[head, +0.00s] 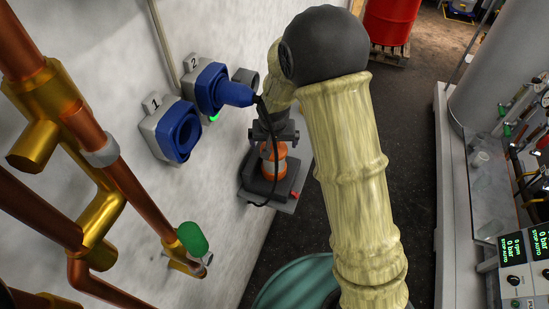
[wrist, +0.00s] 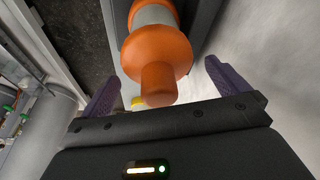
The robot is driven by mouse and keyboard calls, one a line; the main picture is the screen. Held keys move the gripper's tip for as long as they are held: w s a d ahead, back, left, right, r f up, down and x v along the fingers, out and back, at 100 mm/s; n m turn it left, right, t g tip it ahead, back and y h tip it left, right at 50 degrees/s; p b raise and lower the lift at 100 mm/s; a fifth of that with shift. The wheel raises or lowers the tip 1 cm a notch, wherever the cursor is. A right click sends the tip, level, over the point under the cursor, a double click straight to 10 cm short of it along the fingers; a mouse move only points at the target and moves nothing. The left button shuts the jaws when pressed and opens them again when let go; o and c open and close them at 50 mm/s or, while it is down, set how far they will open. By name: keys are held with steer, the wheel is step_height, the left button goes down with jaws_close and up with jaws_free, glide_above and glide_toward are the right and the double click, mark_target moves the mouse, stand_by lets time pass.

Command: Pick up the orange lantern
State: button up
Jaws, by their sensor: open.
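The orange lantern (head: 273,168) has a pale band and stands on a dark wall-side holder (head: 256,184) in the head view. In the wrist view the lantern (wrist: 160,48) is large, with its rounded orange end and narrower knob pointing toward my gripper (wrist: 160,76). The two purple fingers are spread, one on each side of the lantern, with gaps showing between them and it. In the head view my gripper (head: 270,136) is just above the lantern and hides its upper part.
Blue sockets numbered 1 (head: 181,137) and 2 (head: 207,86) sit on the white wall, with a blue plug (head: 233,94) and black cable at socket 2, close to my arm. Copper pipes with a green handle (head: 192,238) are at left. A red drum (head: 391,20) stands behind.

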steer(key=c, duration=1.6)
steer(key=shift+c, duration=0.5)
steer(key=shift+w, duration=0.1)
steer(key=shift+d, duration=0.1)
steer(key=shift+s+d+r+b, duration=0.2)
steer(key=shift+d+r+b, duration=0.05)
steer(key=shift+b, duration=0.45)
steer(key=r+b, duration=0.1)
steer(key=r, duration=0.3)
steer(key=d+r+b, duration=0.1)
steer(key=r, duration=0.1)
steer(key=shift+s+r+b, duration=0.2)
steer(key=shift+b, duration=0.15)
steer(key=s+d+b, duration=0.2)
steer(key=s+d, duration=0.1)
steer(key=d, duration=0.5)
steer(key=s+d+b, duration=0.3)
steer(key=d, duration=0.6)
steer(key=shift+b, duration=0.3)
steer(key=shift+d+r, duration=0.1)
